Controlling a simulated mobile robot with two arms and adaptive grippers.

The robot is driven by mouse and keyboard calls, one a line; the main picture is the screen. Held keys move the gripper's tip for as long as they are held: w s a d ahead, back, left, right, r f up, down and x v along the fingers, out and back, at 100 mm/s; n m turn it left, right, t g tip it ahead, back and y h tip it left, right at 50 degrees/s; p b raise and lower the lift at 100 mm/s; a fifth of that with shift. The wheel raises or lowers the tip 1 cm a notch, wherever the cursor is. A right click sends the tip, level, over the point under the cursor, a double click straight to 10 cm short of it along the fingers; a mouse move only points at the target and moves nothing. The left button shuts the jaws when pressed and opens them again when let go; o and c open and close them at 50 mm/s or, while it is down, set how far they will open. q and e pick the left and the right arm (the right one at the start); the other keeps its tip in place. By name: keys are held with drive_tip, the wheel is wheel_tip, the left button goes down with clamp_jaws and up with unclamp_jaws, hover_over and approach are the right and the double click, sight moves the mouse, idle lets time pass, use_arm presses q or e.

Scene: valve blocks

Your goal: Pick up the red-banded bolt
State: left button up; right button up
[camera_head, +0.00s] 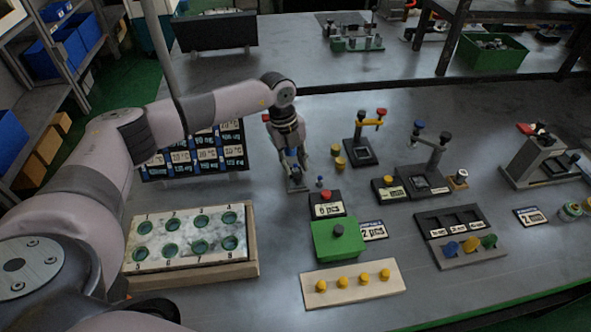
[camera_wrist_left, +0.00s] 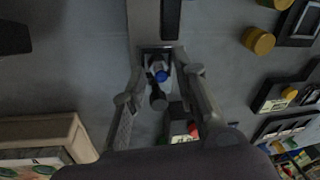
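My left gripper (camera_head: 295,172) points down over the middle of the grey table, left of a small upright bolt-like piece (camera_head: 320,181). In the left wrist view its two fingers stand apart (camera_wrist_left: 164,72). A dark round-headed piece (camera_wrist_left: 157,98) shows between the fingers in that view, with a small blue part (camera_wrist_left: 161,76) near the tips. I see neither finger clearly closed on them. No red band can be made out on any bolt at this size. My right gripper is not in view.
A black block with a red knob (camera_head: 326,196) and a green box (camera_head: 337,240) stand close by on the right. A white numbered hole board (camera_head: 190,238) lies to the left. Yellow pegs stand on a pale board (camera_head: 352,285). Black stands (camera_head: 425,180) rise further right.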

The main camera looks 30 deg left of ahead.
use_arm(q)
clamp_jaws()
idle(0.5)
